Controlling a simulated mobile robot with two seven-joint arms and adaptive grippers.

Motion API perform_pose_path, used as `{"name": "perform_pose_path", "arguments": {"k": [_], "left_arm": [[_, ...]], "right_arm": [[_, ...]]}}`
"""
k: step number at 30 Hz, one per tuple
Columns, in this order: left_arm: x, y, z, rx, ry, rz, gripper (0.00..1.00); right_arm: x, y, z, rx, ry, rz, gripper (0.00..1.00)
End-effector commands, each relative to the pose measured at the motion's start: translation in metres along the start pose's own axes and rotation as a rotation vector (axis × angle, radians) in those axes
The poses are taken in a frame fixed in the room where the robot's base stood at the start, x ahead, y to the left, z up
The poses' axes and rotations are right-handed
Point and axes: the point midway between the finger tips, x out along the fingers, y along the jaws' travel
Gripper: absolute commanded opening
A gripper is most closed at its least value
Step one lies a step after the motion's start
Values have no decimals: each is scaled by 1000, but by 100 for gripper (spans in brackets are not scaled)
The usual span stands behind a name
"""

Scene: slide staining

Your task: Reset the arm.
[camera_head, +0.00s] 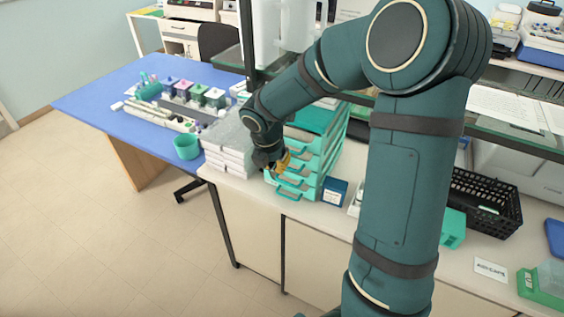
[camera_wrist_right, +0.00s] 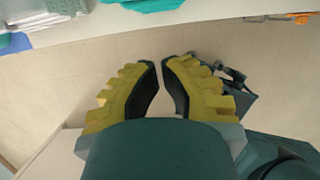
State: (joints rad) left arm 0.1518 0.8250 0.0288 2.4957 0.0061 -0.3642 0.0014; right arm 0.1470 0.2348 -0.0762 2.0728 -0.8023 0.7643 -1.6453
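My right arm rises from the bottom and bends across the camera_head view to the left. Its gripper (camera_head: 283,162), with yellow finger parts, shows in front of a teal rack of stacked trays (camera_head: 316,160); whether it touches the rack is hard to tell. In the right wrist view the two yellow, black-padded fingers of the right gripper (camera_wrist_right: 162,66) lean toward each other with a narrow gap between them. Pale floor shows through the gap, and nothing is held. My left gripper is not in view.
A stack of white slabs (camera_head: 228,143) stands left of the rack. A dark blue box (camera_head: 334,191) and a black basket (camera_head: 483,200) are on the counter to the right. A blue table (camera_head: 97,103) holds a teal cup (camera_head: 187,147) and several bottles. Open floor lies lower left.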

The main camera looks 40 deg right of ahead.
Motion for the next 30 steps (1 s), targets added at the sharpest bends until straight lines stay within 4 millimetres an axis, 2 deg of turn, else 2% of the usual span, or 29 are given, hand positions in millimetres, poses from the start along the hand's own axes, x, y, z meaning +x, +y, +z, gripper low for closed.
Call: {"name": "perform_pose_path", "arguments": {"k": [1, 6, 12, 16, 22, 25, 28, 30], "left_arm": [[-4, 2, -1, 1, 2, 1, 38], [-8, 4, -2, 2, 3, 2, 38], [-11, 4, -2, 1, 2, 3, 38], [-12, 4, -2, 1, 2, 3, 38], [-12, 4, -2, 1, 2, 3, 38], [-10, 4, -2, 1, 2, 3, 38], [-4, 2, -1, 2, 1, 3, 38], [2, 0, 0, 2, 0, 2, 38]], "right_arm": [[-18, 1, 3, 4, -6, 11, 0], [-54, 0, 3, 3, -6, 8, 0], [-81, 0, 3, 4, -5, 7, 0], [-89, 0, 2, 3, -3, 5, 0], [-91, 0, 2, 3, -2, 5, 0], [-84, 3, -4, 21, 11, 9, 0], [-59, 14, -25, 91, 61, 28, 0], [-32, 24, -50, 185, 124, 44, 0]]}}
